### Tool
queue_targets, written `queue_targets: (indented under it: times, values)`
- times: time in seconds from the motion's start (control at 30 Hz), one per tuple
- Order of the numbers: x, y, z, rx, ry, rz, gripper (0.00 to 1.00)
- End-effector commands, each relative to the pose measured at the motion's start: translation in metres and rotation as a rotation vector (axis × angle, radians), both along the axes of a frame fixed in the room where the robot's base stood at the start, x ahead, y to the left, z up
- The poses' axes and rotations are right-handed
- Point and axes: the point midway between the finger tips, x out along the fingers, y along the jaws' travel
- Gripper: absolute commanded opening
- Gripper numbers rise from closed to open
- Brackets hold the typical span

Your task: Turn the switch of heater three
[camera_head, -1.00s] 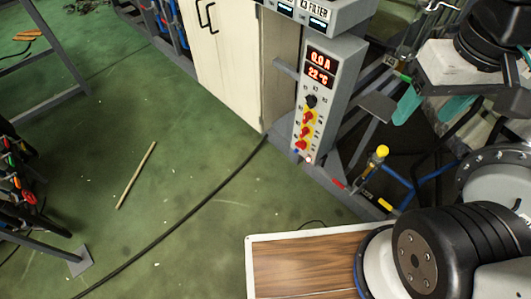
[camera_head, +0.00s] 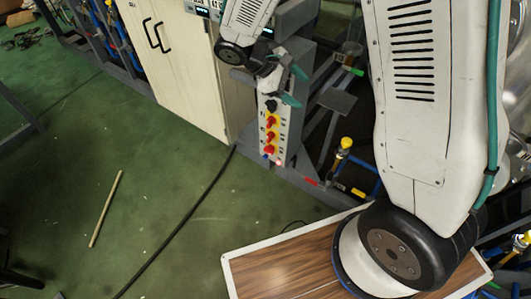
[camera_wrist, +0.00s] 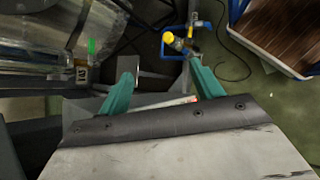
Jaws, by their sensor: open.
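The grey control panel (camera_head: 283,150) stands upright by the white cabinet. Its front carries a black knob (camera_head: 271,105) on top and red switches on yellow plates below it: an upper one (camera_head: 270,121), a middle one (camera_head: 270,136) and a lowest one (camera_head: 269,149). Their labels are too small to read now, so I cannot tell which is heater three. My gripper (camera_head: 303,90) is open, at the panel's upper part, covering its display. Its teal fingers point right, apart from the switches. In the wrist view the open fingers (camera_wrist: 160,62) have nothing between them; no switch shows clearly.
A white cabinet (camera_head: 180,60) stands left of the panel. Grey frame bars and a yellow-capped valve (camera_head: 346,143) on blue piping are to the right. A black cable (camera_head: 190,215) and a thin stick (camera_head: 105,208) lie on the otherwise open green floor.

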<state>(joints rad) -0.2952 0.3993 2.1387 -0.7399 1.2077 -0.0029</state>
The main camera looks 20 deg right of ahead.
Motion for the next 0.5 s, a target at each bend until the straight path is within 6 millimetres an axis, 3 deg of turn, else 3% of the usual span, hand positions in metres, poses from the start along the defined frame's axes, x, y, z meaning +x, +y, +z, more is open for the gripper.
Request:
queue_targets:
  times: [0.03,0.2,0.5]
  values:
    - [0.009,0.006,-0.023,-0.033,0.04,0.049,0.65]
    - [0.038,0.023,-0.099,-0.141,0.152,0.237,0.65]
    - [0.058,0.054,-0.251,-0.308,0.336,0.598,0.65]
